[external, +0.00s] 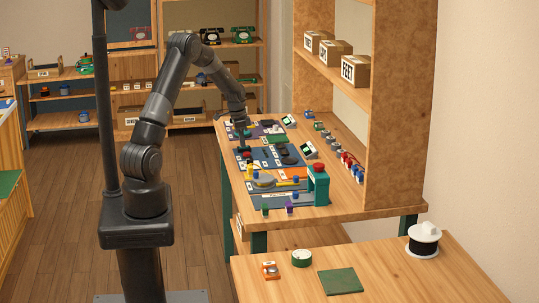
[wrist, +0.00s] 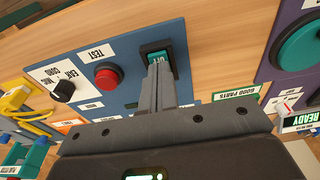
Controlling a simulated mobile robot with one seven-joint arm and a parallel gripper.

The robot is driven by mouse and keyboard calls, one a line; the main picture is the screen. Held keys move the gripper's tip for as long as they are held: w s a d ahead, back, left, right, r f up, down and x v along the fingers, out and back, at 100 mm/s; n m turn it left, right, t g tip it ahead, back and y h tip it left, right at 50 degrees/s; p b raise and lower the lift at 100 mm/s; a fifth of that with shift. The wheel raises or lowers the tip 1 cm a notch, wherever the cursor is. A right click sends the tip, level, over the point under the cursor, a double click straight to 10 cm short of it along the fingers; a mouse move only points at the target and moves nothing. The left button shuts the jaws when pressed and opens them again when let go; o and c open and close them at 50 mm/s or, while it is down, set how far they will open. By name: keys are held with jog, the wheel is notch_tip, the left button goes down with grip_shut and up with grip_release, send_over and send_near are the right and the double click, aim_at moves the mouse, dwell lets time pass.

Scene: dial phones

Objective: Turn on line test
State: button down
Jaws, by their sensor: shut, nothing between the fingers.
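My gripper (wrist: 160,72) is shut and empty. Its fingertips are at a teal switch (wrist: 177,50) in a black frame on the blue panel (wrist: 135,32). The fingers hide part of the switch and its lettering, and I cannot tell whether they touch it. A red round button (wrist: 107,76) sits left of the fingers, beside a label reading TEST (wrist: 94,54). A black knob (wrist: 63,90) is on a white plate further left. In the external view my gripper (external: 242,147) is low over the panel on the workbench, with its tips too small to make out.
A purple panel with a large teal round part (wrist: 302,45) lies to the right in the wrist view. A GOOD PARTS label (wrist: 236,94) and a READY sign (wrist: 302,119) are nearby. A tall wooden shelf (external: 391,110) stands along the bench's right side.

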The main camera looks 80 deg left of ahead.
jog(key=shift+s+f, duration=0.1)
jog(key=shift+s, duration=0.2)
notch_tip(320, 180, up, 14)
jog(key=s, duration=0.1)
jog(key=shift+s, duration=0.2)
dwell(0.4)
jog(key=shift+w+a+t, duration=0.15)
jog(key=shift+w+t, duration=0.1)
jog(key=shift+t, duration=0.05)
jog(key=w+f, duration=0.1)
jog(key=f, duration=0.8)
jog(key=w+f, duration=0.1)
jog(key=f, duration=0.3)
jog(key=shift+w+f, duration=0.25)
jog(key=shift+w, duration=0.1)
